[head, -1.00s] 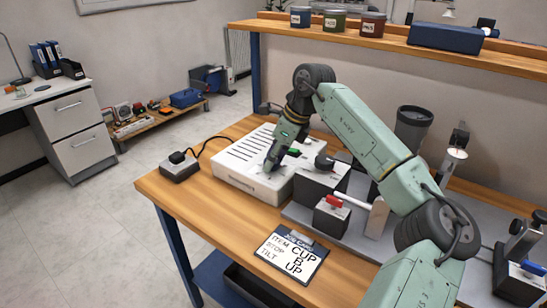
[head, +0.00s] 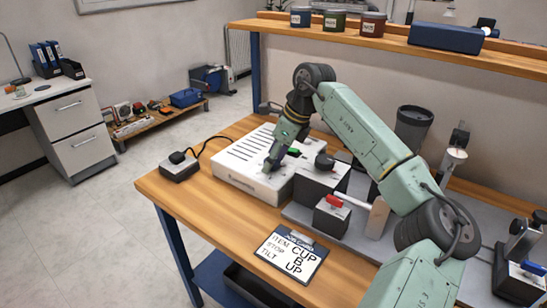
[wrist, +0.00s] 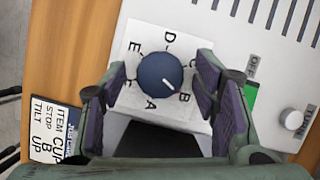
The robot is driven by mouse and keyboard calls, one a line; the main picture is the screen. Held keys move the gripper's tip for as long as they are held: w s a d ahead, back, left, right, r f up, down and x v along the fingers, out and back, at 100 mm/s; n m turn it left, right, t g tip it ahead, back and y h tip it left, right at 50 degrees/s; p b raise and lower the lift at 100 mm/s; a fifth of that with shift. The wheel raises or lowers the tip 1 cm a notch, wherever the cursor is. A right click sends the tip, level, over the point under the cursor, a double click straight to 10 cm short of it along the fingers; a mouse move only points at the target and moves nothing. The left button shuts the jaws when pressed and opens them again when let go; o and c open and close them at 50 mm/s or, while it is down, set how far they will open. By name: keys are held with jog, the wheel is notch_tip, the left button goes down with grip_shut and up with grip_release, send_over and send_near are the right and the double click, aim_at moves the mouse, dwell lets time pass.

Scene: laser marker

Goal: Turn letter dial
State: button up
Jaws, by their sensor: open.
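The letter dial (wrist: 160,73) is a round dark blue knob on a white plate ringed with letters. Its white mark points to the lower right, towards B. My gripper (wrist: 162,85) is open, with one finger left and one right of the knob, and gaps show between them and it. In the head view my gripper (head: 271,166) points down over the white machine (head: 233,172), and the dial cannot be made out there. The job card (head: 290,255) reads item CUP, stop B, tilt UP. It also shows in the wrist view (wrist: 53,133).
A dark box with a black knob (head: 320,182) and a small box with a red lever (head: 332,216) stand close right of my gripper.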

jog(key=v, duration=1.2)
jog(key=shift+r, duration=0.1)
notch_tip(320, 180, up, 7)
jog(key=p, duration=0.5)
jog(key=shift+p, duration=0.35)
jog(key=shift+s, duration=0.1)
